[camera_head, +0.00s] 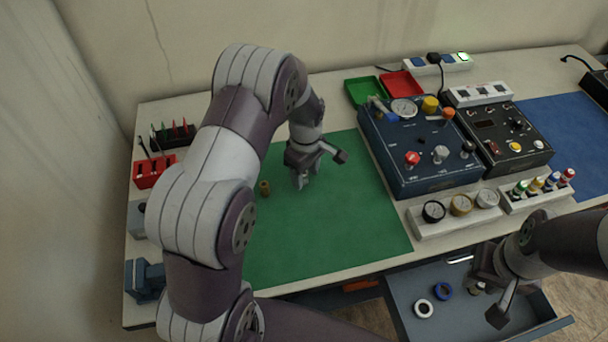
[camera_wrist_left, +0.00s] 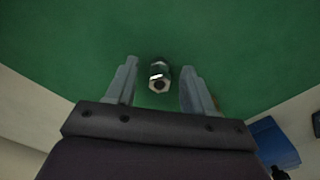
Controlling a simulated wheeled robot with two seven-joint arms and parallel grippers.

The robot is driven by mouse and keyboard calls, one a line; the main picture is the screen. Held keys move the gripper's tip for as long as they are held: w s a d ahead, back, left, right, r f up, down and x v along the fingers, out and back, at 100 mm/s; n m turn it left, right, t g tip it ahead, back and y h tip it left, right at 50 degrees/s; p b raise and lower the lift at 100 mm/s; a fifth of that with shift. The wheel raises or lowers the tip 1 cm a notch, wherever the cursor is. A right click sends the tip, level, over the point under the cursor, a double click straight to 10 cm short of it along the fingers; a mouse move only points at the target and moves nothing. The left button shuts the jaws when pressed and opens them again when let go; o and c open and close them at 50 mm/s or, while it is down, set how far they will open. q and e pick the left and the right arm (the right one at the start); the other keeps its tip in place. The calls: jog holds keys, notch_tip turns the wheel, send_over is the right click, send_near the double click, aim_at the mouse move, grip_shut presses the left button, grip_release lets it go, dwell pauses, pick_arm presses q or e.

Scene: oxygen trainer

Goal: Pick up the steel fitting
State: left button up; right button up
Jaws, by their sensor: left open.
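The steel fitting (camera_wrist_left: 160,76) is a small shiny hex piece with a dark bore. In the left wrist view it lies on the green mat, between and slightly beyond the fingertips of my left gripper. My left gripper (camera_head: 302,183) is open and empty, pointing down low over the mat. In the head view the fitting is not distinguishable near the gripper. My right gripper (camera_head: 487,298) hangs over the open drawer at lower right; its jaw state is unclear.
A brass fitting (camera_head: 264,188) stands on the green mat (camera_head: 340,232) left of my left gripper. A dark blue gauge panel (camera_head: 405,170) stands to the right. Red (camera_head: 402,84) and green (camera_head: 362,92) trays lie behind. The open drawer (camera_head: 400,297) holds white and blue rings.

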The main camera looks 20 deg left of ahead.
pick_arm(q)
grip_shut()
jog(key=shift+r, duration=0.1)
